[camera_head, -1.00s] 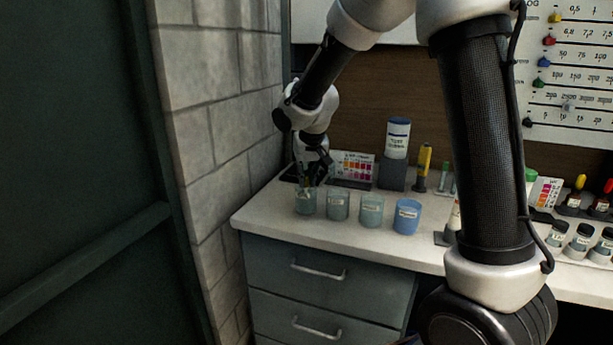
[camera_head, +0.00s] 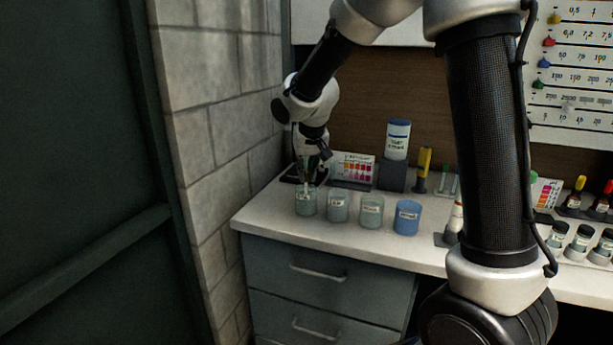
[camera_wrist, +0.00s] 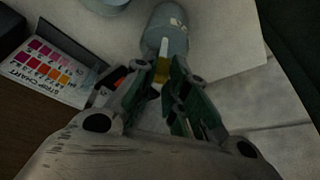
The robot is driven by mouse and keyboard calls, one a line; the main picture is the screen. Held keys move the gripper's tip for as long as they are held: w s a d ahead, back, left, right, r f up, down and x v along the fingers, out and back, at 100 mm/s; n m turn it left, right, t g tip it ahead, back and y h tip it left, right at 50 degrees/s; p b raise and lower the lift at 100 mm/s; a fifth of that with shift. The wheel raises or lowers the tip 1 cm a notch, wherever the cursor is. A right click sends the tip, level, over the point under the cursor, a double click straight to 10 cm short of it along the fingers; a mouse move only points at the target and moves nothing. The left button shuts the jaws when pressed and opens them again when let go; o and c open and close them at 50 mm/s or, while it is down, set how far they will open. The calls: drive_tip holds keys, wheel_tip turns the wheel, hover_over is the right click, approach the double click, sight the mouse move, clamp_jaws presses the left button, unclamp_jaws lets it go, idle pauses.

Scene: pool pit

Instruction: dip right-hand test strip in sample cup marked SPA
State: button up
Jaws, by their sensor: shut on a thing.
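My gripper (camera_head: 314,173) is above the leftmost sample cup (camera_head: 305,205), by the wall. It is shut on a test strip, whose white length (camera_head: 306,187) points down at this cup's mouth. In the wrist view the strip (camera_wrist: 163,48) has a yellowish part between my fingertips (camera_wrist: 163,74), and its white end overlaps the cup (camera_wrist: 166,28). I cannot tell how deep the tip is inside. Several sample cups stand in a row: two more greyish ones (camera_head: 338,207) (camera_head: 371,211) and a blue one (camera_head: 407,218). Their labels are too small to read surely.
A colour chart (camera_head: 354,167) stands behind the cups, with a labelled white bottle (camera_head: 398,140) and a yellow tool (camera_head: 423,168) to its right. The brick wall (camera_head: 222,120) is close on the left. The counter front (camera_head: 330,235) is clear.

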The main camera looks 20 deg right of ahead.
drive_tip(key=shift+r, duration=4.2)
